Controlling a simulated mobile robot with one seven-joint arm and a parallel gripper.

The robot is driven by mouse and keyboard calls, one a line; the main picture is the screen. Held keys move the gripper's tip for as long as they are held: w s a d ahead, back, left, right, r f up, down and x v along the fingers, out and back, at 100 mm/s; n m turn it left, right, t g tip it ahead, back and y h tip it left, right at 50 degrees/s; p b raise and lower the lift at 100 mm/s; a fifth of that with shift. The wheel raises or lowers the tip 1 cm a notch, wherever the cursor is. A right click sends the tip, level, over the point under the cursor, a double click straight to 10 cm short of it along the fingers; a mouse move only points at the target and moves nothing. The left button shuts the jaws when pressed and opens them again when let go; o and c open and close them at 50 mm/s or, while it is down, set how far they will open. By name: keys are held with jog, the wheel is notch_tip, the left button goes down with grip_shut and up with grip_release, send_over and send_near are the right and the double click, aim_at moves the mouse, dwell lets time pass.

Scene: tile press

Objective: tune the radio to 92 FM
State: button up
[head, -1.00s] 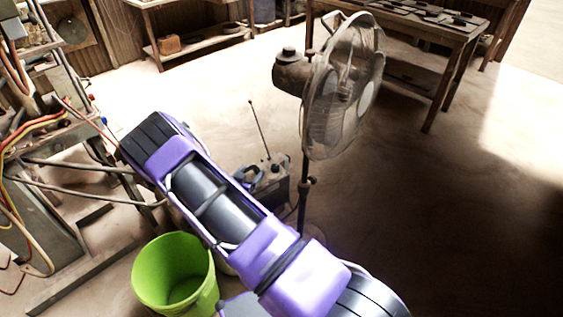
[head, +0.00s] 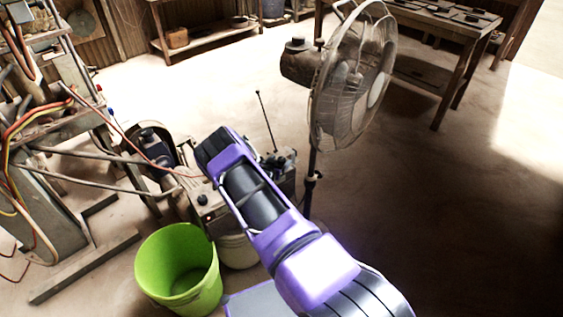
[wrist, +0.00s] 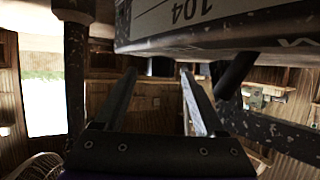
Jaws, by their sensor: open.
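The radio (head: 287,175) is a grey box with a thin upright antenna in the head view, partly hidden behind my arm. In the wrist view the radio (wrist: 215,28) fills the upper right, very close. Part of its pale dial strip shows, with "104" upside down. A dark, round, knob-like part (wrist: 235,74) sticks out below it, just right of the right finger. The fingers are below the dial strip in the picture. The tuned frequency cannot be read. The gripper is hidden in the head view.
A standing fan (head: 350,80) is close behind and right of the radio. A green bucket (head: 178,270) stands at front left, with a pale bucket (head: 238,252) beside it. Machinery with cables (head: 50,130) crowds the left. The floor at right is clear.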

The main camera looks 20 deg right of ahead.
jog(key=shift+x, duration=1.2)
grip_shut()
